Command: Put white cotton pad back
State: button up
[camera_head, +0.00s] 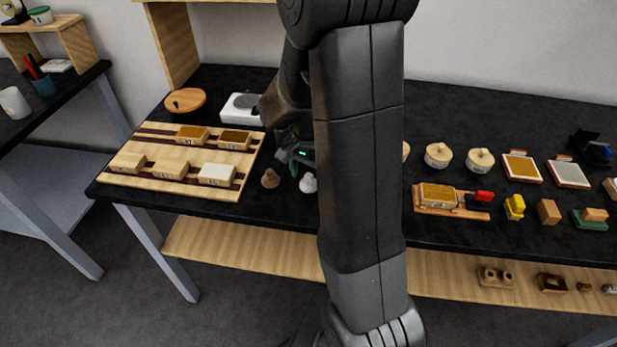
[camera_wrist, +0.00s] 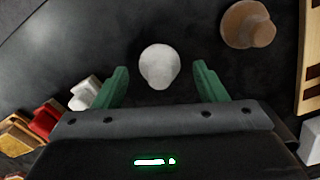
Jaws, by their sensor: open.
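The white cotton pad (camera_wrist: 159,66) is a small, rounded, knob-like piece on the black tabletop. It also shows in the head view (camera_head: 308,183), just left of my arm. My gripper (camera_wrist: 160,70) is open, with its green fingers apart and the pad lying between and just beyond the fingertips in the wrist view. No contact is seen. In the head view my gripper (camera_head: 297,160) is partly hidden by my arm and points down over the table near the pad. A similar brown pad (camera_head: 270,178) stands to the left; it also shows in the wrist view (camera_wrist: 248,25).
A wooden rack (camera_head: 128,179) with several labelled blocks lies at the left. A white device (camera_head: 242,107) and a round wooden lid (camera_head: 185,99) stand behind it. Right of my arm are round wooden pots (camera_head: 438,155) and a wooden tray (camera_head: 420,209). My arm hides the middle.

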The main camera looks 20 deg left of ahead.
aim_at(309, 175)
notch_tip(309, 175, up, 11)
jog(key=shift+f, duration=0.15)
dwell(2.4)
